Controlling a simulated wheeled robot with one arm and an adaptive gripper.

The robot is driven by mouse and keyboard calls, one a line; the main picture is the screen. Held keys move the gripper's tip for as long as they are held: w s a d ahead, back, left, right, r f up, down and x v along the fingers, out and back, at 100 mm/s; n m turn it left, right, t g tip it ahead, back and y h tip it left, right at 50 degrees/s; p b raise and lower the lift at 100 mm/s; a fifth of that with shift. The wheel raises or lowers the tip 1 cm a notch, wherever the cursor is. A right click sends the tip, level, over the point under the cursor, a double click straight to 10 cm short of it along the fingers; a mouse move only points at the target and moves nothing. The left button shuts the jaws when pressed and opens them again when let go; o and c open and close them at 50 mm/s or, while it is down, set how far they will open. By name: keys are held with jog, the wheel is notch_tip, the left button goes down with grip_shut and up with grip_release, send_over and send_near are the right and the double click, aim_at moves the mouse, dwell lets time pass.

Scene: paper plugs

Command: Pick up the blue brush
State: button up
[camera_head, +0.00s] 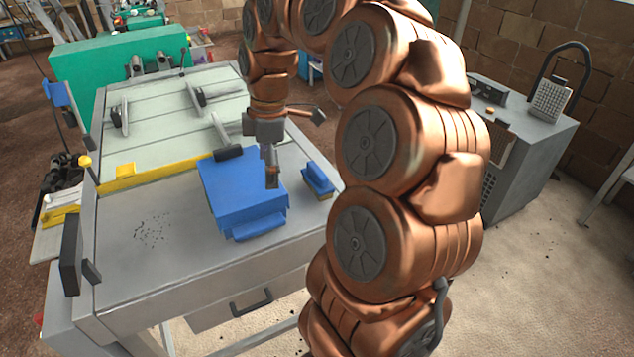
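A small blue block-shaped item (318,177) with a yellowish-brown lower edge lies on the grey table, near its right edge; it looks like the blue brush. A larger blue box-like object (238,203) sits to its left on the same table. My gripper (272,182) points down in front of or over the larger blue object, to the left of the brush and apart from it. The fingers are seen edge-on and small, so I cannot tell whether they are open. I see nothing clearly held.
The grey worktable (150,265) has a bare front left part with dark specks. A yellow strip (155,178) borders a pale panel (175,125) with several clamps behind. A grey cabinet (530,150) stands at the right. My copper arm hides the middle right.

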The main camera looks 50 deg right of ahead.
jog(key=w+d+n, duration=0.1)
jog(key=w+d, duration=0.1)
jog(key=d, duration=0.6)
jog(key=n, duration=0.2)
send_over(317, 169)
jog(key=d, duration=0.1)
jog(key=shift+s+f, duration=0.25)
jog(key=shift+f, duration=1)
jog(key=shift+w+a+f+p, duration=0.15)
jog(key=shift+f+p, duration=0.2)
jog(key=shift+f, duration=0.9)
jog(key=shift+a+f+p, duration=0.1)
jog(key=shift+f+p, duration=0.3)
jog(key=shift+f, duration=0.9)
jog(key=shift+w+a+f+p, duration=0.15)
jog(key=shift+f+p, duration=0.2)
jog(key=shift+f, duration=0.9)
jog(key=c, duration=0.9)
